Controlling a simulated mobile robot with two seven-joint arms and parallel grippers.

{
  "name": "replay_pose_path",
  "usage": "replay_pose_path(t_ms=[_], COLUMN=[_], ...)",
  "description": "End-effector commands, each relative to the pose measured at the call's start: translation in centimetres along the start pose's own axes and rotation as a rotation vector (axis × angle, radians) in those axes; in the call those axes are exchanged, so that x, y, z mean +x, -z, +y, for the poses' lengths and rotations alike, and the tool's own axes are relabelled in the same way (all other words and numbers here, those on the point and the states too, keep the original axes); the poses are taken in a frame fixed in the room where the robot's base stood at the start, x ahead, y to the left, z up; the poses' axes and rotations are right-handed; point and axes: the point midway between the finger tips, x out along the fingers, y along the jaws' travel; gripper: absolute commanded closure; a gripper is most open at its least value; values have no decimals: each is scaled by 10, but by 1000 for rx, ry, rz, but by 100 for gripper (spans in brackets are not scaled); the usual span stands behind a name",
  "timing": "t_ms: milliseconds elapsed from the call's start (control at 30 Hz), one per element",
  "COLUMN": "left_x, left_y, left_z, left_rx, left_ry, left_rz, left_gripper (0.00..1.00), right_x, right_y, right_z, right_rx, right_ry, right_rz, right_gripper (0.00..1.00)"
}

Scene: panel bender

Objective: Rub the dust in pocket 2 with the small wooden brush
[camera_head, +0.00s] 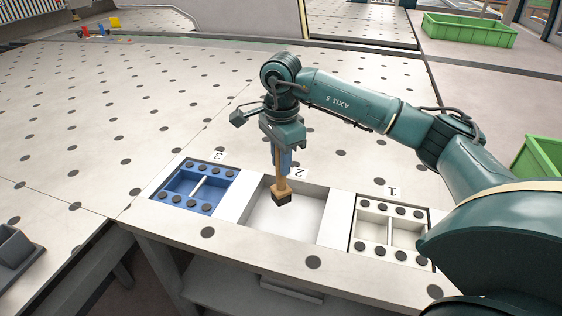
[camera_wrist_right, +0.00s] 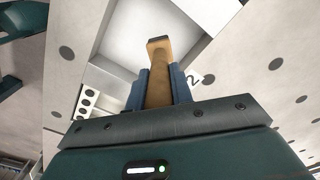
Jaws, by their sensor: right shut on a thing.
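My right gripper (camera_head: 281,160) is shut on the handle of the small wooden brush (camera_head: 281,191), which hangs upright with its dark head down. In the head view the brush head is over pocket 2 (camera_head: 304,228), a white square recess beside the label 2. I cannot tell whether the bristles touch the pocket floor. No dust is clearly visible on the white floor. In the right wrist view the brush (camera_wrist_right: 158,70) shows between the blue fingers (camera_wrist_right: 158,88), with the pocket beyond it. My left gripper is not in view.
Pocket 3 (camera_head: 198,188) on the left holds a blue insert with round dark pads. Pocket 1 (camera_head: 391,228) on the right holds a white insert with similar pads. The dotted table behind is mostly clear. A grey holder (camera_head: 16,247) stands at the left, and a green crate (camera_head: 468,30) is far back.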

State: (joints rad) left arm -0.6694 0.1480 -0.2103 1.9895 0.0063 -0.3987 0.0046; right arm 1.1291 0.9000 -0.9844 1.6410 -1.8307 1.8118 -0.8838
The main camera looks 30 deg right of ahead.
Motion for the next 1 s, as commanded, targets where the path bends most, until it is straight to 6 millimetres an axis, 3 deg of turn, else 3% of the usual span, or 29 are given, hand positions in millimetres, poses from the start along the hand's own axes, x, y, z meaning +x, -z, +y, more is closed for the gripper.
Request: replay_pose_path(t_ms=[433, 1000], left_x=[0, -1], left_y=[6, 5], left_z=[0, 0], left_rx=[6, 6], left_ry=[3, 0], left_rz=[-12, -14], left_gripper=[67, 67], right_x=[-39, -42], right_y=[1, 1], right_z=[4, 4], right_rx=[8, 9], right_ry=[1, 0], right_rz=[0, 0], right_gripper=[100, 100])
